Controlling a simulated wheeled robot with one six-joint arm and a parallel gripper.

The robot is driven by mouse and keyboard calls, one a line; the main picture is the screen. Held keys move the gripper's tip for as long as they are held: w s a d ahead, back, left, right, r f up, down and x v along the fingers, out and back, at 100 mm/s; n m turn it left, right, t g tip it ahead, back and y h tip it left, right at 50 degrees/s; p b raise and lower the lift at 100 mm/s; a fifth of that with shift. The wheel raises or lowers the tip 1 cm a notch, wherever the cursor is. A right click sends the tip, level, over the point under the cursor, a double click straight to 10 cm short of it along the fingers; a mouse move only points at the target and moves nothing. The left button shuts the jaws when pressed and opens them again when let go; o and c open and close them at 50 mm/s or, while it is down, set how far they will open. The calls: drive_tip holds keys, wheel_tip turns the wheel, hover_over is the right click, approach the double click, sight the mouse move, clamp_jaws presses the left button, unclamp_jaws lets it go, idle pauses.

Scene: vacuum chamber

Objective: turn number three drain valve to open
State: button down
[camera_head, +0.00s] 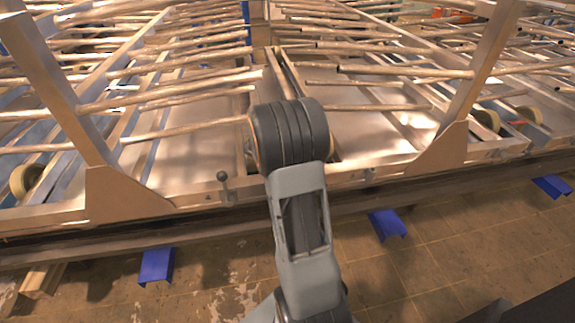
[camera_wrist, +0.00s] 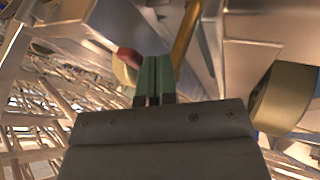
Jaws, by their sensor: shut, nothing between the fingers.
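In the wrist view my gripper (camera_wrist: 154,68) has its two green fingers together, with nothing seen between them. A cream and red round part (camera_wrist: 127,64) is just left of the fingertips, partly behind them; I cannot tell whether they touch. A yellow bar (camera_wrist: 185,36) rises just right of the fingertips. No number or label is readable, so I cannot tell which part is the number three drain valve or how it is set. In the head view my grey arm reaches to the frame's near edge and hides my gripper. A small knobbed lever (camera_head: 223,181) stands on that edge, left of the arm.
Metal frames with many thin rods fill the far side. Slanted posts rise at left (camera_head: 50,80) and right (camera_head: 480,75). A yellow roller (camera_wrist: 286,97) is close on the right in the wrist view. Blue feet (camera_head: 386,224) stand under the frame.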

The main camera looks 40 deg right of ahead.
drive_tip(key=w+a+b, duration=0.2)
drive_tip(key=a, duration=0.1)
drive_tip(key=shift+a+f, duration=0.2)
drive_tip(key=shift+a, duration=0.1)
drive_tip(key=p+v, duration=0.2)
drive_tip(key=v, duration=0.8)
drive_tip(key=shift+s+r, duration=0.25)
drive_tip(key=shift+s, duration=0.05)
drive_tip(key=shift+d+n, duration=0.1)
drive_tip(key=shift+n, duration=0.2)
